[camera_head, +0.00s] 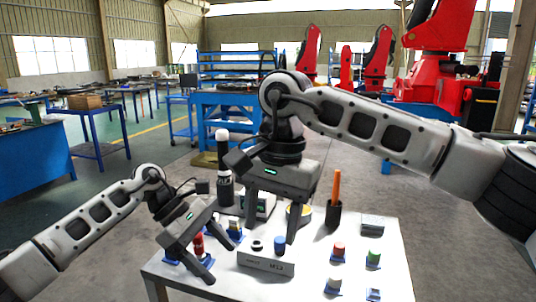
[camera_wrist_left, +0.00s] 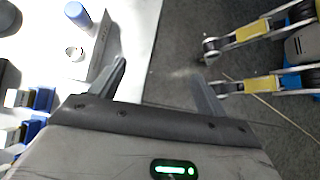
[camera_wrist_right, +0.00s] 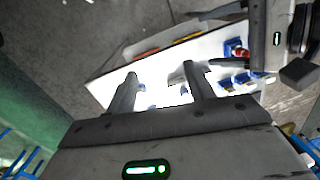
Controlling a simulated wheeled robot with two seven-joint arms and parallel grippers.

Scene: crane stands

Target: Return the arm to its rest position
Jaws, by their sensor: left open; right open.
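My left gripper (camera_head: 222,260) is open and empty, low over the left front part of the white table (camera_head: 395,270). My right gripper (camera_head: 271,230) is open and points down above the middle of the table, in front of the grey labelled holder's (camera_head: 265,263) back side. In the right wrist view its fingers (camera_wrist_right: 160,74) have nothing between them but the table far below. The right arm is raised and crosses the upper right; it hides part of the background.
A black cup (camera_head: 333,215) holds an orange stick (camera_head: 337,186). A dark bottle (camera_head: 225,190) stands behind the left gripper.

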